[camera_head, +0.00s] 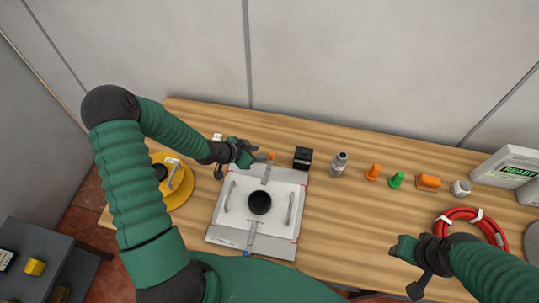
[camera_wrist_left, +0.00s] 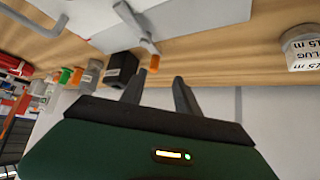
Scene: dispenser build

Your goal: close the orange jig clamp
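The orange-tipped jig clamp (camera_head: 271,157) is at the far edge of the grey jig plate (camera_head: 222,233). In the left wrist view, its grey lever (camera_wrist_left: 137,28) ends in an orange tip (camera_wrist_left: 154,63). My left gripper (camera_head: 262,158) is beside the orange tip in the head view. In the left wrist view, its two fingers (camera_wrist_left: 158,88) are apart with nothing between them, and the orange tip lies just beyond the gap. My right gripper (camera_head: 397,250) is over the table's front right, away from the clamp. Its finger gap is too small to make out.
A black round part (camera_head: 260,202) sits mid-jig. A yellow spool (camera_head: 180,194) is left of it. A black block (camera_head: 303,158), grey bottle (camera_head: 339,163), orange piece (camera_head: 373,172) and green piece (camera_head: 397,180) line the back. A red hose coil (camera_head: 470,214) lies right. Mid-right table is clear.

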